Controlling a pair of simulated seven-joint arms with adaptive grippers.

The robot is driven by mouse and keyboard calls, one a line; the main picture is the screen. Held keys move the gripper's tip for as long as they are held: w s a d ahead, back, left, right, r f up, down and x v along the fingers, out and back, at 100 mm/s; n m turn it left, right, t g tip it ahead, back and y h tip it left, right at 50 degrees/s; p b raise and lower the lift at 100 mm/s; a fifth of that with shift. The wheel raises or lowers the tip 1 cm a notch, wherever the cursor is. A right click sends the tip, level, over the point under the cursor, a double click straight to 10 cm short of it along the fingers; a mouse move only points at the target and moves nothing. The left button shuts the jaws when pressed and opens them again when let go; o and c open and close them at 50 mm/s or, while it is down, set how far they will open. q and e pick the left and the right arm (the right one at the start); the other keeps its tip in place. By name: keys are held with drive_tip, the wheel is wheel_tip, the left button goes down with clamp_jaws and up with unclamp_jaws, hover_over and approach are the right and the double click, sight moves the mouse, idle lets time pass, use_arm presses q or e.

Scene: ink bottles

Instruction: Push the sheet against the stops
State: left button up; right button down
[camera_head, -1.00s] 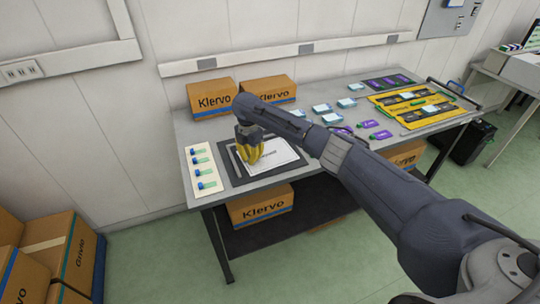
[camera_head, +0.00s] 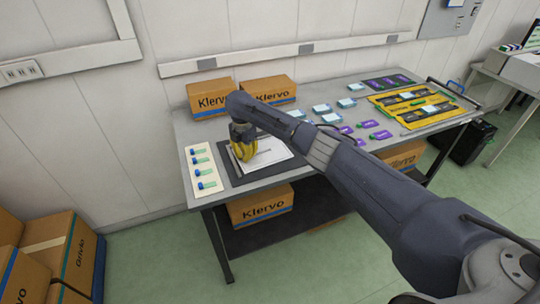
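The white sheet (camera_head: 273,153) lies on a dark board (camera_head: 231,171) at the left part of the table, partly hidden by my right gripper. My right gripper (camera_head: 245,155), with yellow fingers, points down over the sheet's left side. Its fingertips are at or just above the sheet; I cannot tell whether they touch it. The fingers look close together, but whether they are shut is unclear. The stops are not clear in this view; the board's left edge is partly behind the gripper. My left gripper is not in view.
A pale card with several blue-capped green bottles (camera_head: 205,173) lies left of the board. Two Klervo boxes (camera_head: 212,97) stand behind. Small light-blue boxes (camera_head: 322,108), purple packs (camera_head: 381,135) and a yellow tray (camera_head: 425,112) lie to the right.

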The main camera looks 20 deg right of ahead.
drive_tip(key=shift+w+a+f, duration=0.15)
drive_tip(key=shift+w+a, duration=0.6)
drive_tip(key=shift+a, duration=0.15)
idle(0.5)
drive_tip(key=shift+w+a+r, duration=0.1)
drive_tip(key=shift+r, duration=1.05)
drive_tip(key=shift+d+r, duration=0.15)
drive_tip(key=shift+r, duration=1.05)
drive_tip(key=shift+d+r, duration=0.1)
drive_tip(key=shift+r, duration=1.1)
